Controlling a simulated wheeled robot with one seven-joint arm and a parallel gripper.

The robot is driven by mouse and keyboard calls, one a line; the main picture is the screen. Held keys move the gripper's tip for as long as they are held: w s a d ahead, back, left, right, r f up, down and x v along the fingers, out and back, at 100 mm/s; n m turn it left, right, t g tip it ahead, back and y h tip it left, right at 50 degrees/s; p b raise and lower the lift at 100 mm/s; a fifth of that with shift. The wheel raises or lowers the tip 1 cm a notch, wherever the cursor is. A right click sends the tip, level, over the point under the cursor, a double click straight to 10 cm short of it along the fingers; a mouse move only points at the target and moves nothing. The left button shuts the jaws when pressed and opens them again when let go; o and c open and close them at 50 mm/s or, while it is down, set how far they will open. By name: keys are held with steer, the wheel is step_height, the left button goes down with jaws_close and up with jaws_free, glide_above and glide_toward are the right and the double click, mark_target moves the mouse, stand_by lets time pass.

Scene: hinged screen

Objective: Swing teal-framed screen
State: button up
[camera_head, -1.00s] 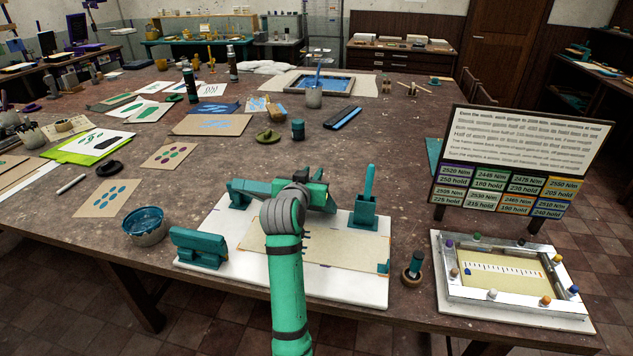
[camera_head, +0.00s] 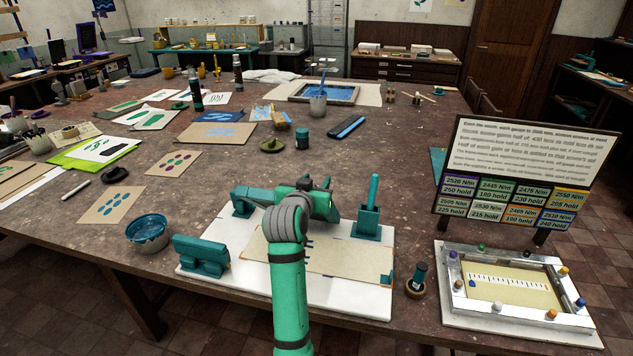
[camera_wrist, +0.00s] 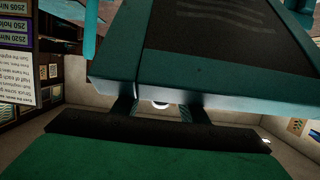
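A white base board (camera_head: 225,277) with a tan sheet (camera_head: 335,258) lies near the table's front edge. Teal hinge blocks stand at its left front (camera_head: 202,256) and left back (camera_head: 243,205). In the wrist view, a teal-edged piece (camera_wrist: 165,78) with a dark panel fills the top, close to the camera; it looks like the teal-framed screen, whose outline I cannot make out in the head view. My gripper (camera_wrist: 160,108) has its two fingers apart just behind that teal edge, tips partly hidden. In the head view it is over the board's back, mostly behind my wrist.
A teal stand (camera_head: 367,220) with an upright handle is close to my gripper's right. Further right are a small bottle (camera_head: 418,278), a silver frame (camera_head: 461,310) and a sign board (camera_head: 535,155). A blue bowl (camera_head: 148,233) is left of the board.

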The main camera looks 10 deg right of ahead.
steer(key=v, duration=1)
steer(key=shift+f, duration=0.1)
